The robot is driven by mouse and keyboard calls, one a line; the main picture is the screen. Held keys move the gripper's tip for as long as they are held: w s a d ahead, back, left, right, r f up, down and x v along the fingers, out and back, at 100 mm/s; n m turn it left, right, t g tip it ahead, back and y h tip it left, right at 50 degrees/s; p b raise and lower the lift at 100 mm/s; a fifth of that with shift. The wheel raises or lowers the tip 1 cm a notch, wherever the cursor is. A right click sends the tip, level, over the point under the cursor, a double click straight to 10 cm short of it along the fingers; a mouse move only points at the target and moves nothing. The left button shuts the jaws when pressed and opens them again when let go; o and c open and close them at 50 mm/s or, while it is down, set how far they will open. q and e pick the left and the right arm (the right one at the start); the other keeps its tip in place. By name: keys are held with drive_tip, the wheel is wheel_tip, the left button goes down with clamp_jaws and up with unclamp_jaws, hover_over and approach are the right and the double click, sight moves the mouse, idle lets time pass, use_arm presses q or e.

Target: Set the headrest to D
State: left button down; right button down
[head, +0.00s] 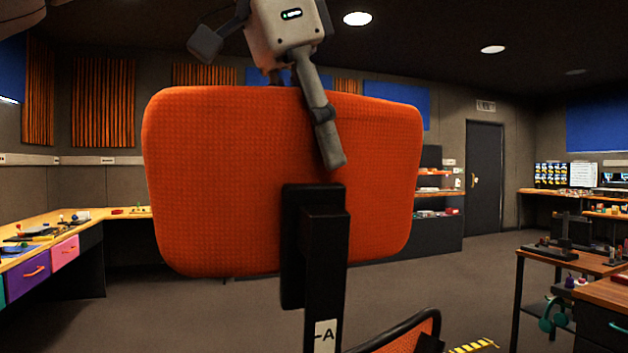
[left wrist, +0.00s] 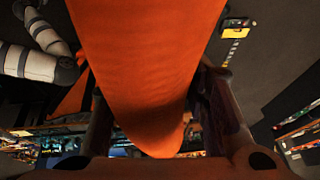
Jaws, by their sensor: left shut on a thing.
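The headrest (head: 220,190) is a wide orange cushion that fills the middle of the head view. A black bracket on its near face joins a black post (head: 322,265). A white label with a line and the letter A (head: 325,336) shows low on the post; no D mark is in view. My left gripper (head: 325,130) reaches down over the cushion's top edge, one finger against the near face, the other hidden behind it. In the left wrist view, the orange cushion (left wrist: 150,70) lies between both fingers. My right gripper is not in view.
An orange chair part with a black frame (head: 405,335) shows below the post. A wooden workbench (head: 45,260) stands at the left. Dark tables (head: 565,262) with small objects stand at the right. The floor between is mostly clear.

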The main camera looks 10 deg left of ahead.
sight(187, 101)
use_arm(q)
drive_tip(key=shift+s+r, duration=0.1)
drive_tip(key=shift+r, duration=0.45)
drive_tip(key=c, duration=0.9)
unclamp_jaws()
drive_tip(key=shift+f, duration=0.15)
drive_tip(key=s+a, duration=0.2)
drive_tip(key=s, duration=0.1)
drive_tip(key=s+a+r, duration=0.1)
drive_tip(key=s+a, duration=0.5)
drive_tip(key=shift+s+r, duration=0.2)
drive_tip(key=shift+s, duration=0.2)
